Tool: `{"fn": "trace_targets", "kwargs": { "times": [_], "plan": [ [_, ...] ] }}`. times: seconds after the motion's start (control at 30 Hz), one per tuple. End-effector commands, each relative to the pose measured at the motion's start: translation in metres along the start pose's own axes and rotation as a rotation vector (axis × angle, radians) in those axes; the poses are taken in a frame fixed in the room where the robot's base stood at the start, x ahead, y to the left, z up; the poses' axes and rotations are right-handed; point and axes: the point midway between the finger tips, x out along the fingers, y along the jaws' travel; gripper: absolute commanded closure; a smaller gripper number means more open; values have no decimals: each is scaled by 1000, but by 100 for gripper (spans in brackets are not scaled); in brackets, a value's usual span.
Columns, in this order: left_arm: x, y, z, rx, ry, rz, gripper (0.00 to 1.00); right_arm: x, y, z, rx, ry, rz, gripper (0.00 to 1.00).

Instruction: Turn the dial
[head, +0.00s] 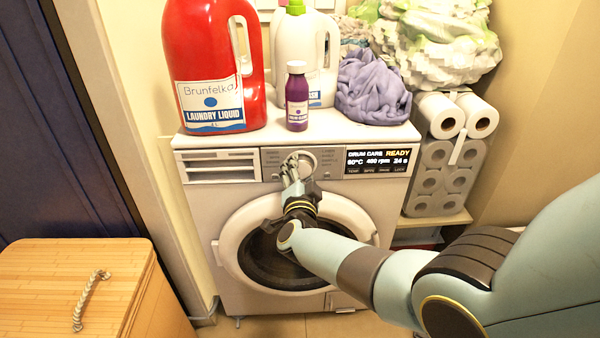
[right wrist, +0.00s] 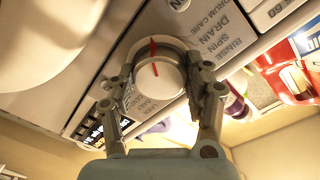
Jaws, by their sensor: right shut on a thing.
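The white dial (head: 306,161) sits in the middle of the washer's control panel. In the right wrist view the dial (right wrist: 157,78) has a red mark on its face, near a red mark on the ring around it. My right gripper (head: 291,165) reaches up to the dial and is shut on it. In the right wrist view its two fingers (right wrist: 158,92) stand on either side of the dial. The washer (head: 200,200) display (head: 378,158) reads "DRUM CARE READY". My left gripper is not in view.
On the washer top stand a red laundry bottle (head: 212,60), a small purple bottle (head: 297,97), a white bottle (head: 318,60) and purple cloth (head: 372,88). Paper rolls (head: 444,150) stack at right. A wooden box (head: 75,285) stands at lower left.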

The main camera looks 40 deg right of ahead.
Motion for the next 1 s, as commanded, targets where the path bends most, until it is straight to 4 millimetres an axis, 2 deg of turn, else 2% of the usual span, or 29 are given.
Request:
{"fn": "trace_targets", "kwargs": {
  "times": [0.13,0.17,0.33,0.6,0.73,0.87,1.0],
  "plan": [
    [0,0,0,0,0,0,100,-1,0,1,1,-3,1,81],
    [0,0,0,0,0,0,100,-1,0,1,1,-3,1,46],
    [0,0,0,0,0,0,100,0,0,1,2,-2,1,24],
    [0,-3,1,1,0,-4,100,-1,0,0,2,-1,0,24],
    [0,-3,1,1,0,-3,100,-9,0,1,4,-2,0,24],
    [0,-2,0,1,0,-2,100,-31,2,1,4,-3,2,24],
    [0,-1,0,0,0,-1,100,-65,1,2,5,-4,3,24]
  ]
}}
